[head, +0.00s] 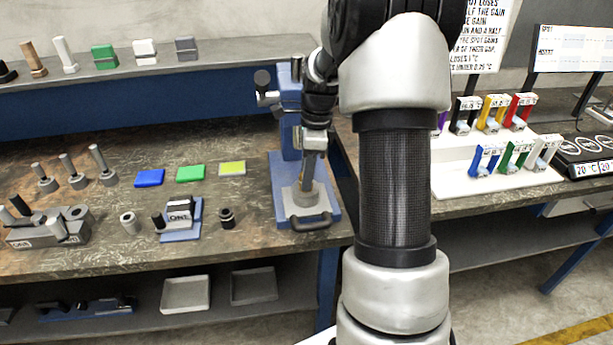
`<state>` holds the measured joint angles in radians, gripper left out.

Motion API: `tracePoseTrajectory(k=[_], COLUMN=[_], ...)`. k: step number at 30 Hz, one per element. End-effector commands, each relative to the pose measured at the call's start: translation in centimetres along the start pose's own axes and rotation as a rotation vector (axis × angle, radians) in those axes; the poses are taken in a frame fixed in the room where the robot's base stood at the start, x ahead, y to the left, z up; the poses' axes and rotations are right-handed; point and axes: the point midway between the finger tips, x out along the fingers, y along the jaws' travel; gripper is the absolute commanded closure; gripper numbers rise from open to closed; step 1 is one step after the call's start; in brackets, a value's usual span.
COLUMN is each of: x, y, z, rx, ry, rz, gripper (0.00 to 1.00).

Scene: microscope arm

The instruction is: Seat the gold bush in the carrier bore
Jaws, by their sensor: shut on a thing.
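My gripper (309,163) points down in front of the blue press-like stand (290,90). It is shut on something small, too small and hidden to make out. Just below it, a round grey holder (303,197) sits on the stand's blue base plate (276,175). I cannot tell whether the held thing touches this holder. I see no clearly gold bush in the open, and no bore that I can make out as the carrier's. A small labelled block on a blue base (181,219) stands to the left on the bench.
Left of the stand lie a dark knurled piece (227,218), a grey ring (129,222), coloured pads (190,174) and several upright pins (70,168). A fixture (45,226) is at far left. A white rack (500,176) stands right, behind my arm.

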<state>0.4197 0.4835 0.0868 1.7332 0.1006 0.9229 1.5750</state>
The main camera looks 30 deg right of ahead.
Motion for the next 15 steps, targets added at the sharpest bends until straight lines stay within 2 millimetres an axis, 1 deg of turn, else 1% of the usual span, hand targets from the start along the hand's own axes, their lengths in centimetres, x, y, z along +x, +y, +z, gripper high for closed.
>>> tracePoseTrajectory(k=[1,2,9,15], x=[0.57,0.72,0.75,1.42], y=[0.0,-0.02,-0.03,0.01], z=[-0.05,-0.06,-0.05,-0.12], rx=[0.0,-0.001,-0.001,-0.001], ry=[0.0,0.0,0.0,0.0], rz=[0.0,-0.001,-0.002,-0.001], gripper=[1.0,1.0,1.0,1.0])
